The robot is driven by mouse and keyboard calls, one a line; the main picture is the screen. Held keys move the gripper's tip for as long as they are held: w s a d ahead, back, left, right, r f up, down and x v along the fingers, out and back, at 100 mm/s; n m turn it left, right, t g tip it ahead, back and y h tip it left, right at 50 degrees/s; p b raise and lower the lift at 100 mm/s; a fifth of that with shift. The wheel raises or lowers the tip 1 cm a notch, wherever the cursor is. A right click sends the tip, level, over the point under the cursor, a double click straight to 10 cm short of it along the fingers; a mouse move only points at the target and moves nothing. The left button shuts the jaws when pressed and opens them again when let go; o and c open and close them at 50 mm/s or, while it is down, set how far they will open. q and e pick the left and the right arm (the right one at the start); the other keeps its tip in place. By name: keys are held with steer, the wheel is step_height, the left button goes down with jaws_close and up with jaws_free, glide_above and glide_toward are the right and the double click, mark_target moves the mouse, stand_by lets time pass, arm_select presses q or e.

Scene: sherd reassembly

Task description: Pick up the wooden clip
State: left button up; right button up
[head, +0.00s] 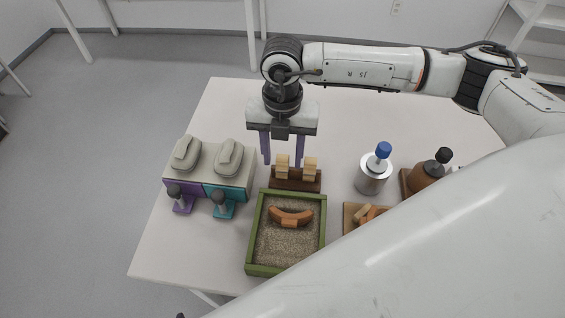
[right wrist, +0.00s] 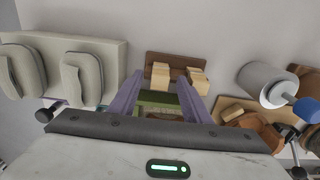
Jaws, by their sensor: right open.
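Two pale wooden clips stand on a dark brown rack (head: 296,184): a left clip (head: 282,170) and a right clip (head: 311,167). In the right wrist view, the left clip (right wrist: 160,76) lies between my finger lines and the right clip (right wrist: 197,80) lies beside the right finger. My right gripper (head: 280,160) has purple fingers pointing down. It is open and empty, above and behind the rack. Whether the fingers touch a clip cannot be told. My left gripper is not in view.
A green-framed sand tray (head: 251,243) holding an orange-brown sherd (head: 291,217) stands before the rack. Two grey-topped boxes (head: 208,173) are at left. A metal can with blue cap (head: 374,178), a brown jar (head: 434,178) and a sherd board (head: 350,217) are at right.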

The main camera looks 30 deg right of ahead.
steer(key=c, duration=0.8)
